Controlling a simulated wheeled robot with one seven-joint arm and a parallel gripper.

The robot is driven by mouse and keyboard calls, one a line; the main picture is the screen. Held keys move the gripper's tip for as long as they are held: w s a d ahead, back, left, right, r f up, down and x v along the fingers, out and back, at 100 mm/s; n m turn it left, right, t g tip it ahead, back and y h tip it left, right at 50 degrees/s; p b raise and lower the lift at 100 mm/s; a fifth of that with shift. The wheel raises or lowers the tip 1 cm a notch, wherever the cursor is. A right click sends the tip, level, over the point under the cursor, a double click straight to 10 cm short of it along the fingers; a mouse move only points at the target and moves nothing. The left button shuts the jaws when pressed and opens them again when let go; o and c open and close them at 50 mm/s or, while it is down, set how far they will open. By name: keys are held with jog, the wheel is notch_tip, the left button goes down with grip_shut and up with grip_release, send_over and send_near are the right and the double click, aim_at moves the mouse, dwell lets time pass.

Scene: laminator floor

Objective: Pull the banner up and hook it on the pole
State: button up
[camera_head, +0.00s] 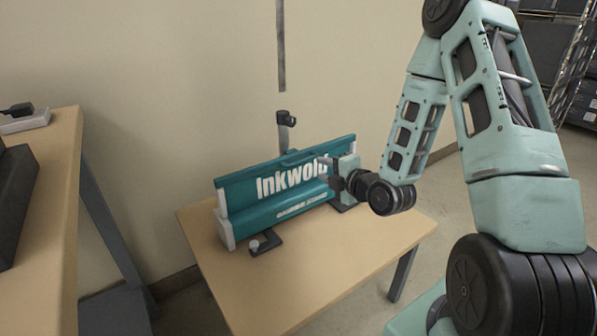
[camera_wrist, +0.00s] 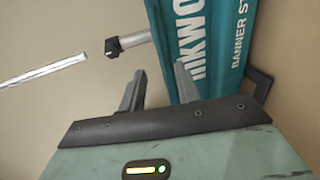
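The teal banner stand (camera_head: 272,190), lettered "Inkwold", stands on the wooden table (camera_head: 255,290) with only a short strip of banner showing above its base. It also shows in the wrist view (camera_wrist: 205,45). The pole's lower part (camera_head: 283,137) rises behind it, with a black clamp (camera_head: 286,118) on top. A thin upper pole piece (camera_head: 281,45) is above, with a visible gap between them. In the wrist view the clamp (camera_wrist: 113,46) and thin piece (camera_wrist: 42,72) are left of the banner. My gripper (camera_head: 333,172) is open at the banner's right end; contact is unclear.
A second wooden table (camera_head: 45,190) at the left holds a dark box (camera_head: 15,200) and a small white item (camera_head: 25,122). The wall is close behind the stand. Shelving (camera_head: 570,60) stands far right. The front of the stand's table is clear.

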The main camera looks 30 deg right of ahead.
aim_at(303, 161)
jog(key=b, duration=0.3)
jog(key=shift+w+a+f, duration=0.1)
jog(key=shift+w+f, duration=0.25)
jog(key=shift+f, duration=0.05)
jog(key=x, duration=0.7)
jog(key=b+x, duration=0.1)
jog(key=x, duration=0.3)
jog(key=shift+w+r, duration=0.25)
jog(key=shift+w, duration=0.05)
grip_shut()
jog(key=shift+r, duration=0.1)
